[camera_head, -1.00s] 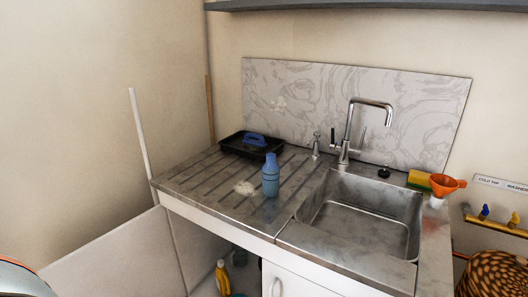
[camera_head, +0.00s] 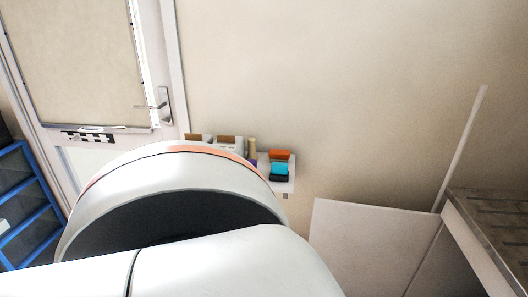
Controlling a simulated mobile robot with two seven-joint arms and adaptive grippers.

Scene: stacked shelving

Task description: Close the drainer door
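The drainer door (camera_head: 365,245) is a flat pale panel at the lower right. It stands open, swung out to the left of the sink unit, near the wall. Its lower part runs out of the frame and is partly hidden by my white arm (camera_head: 215,255). Neither of my grippers is in view. My arm fills the lower middle of the picture, left of the door; I cannot tell whether it touches it.
A white house door with a handle (camera_head: 163,105) is at the upper left. A blue rack (camera_head: 38,215) stands at the left edge. A small shelf (camera_head: 284,186) with colored items is on the wall. A white pole (camera_head: 462,145) leans beside the drainer.

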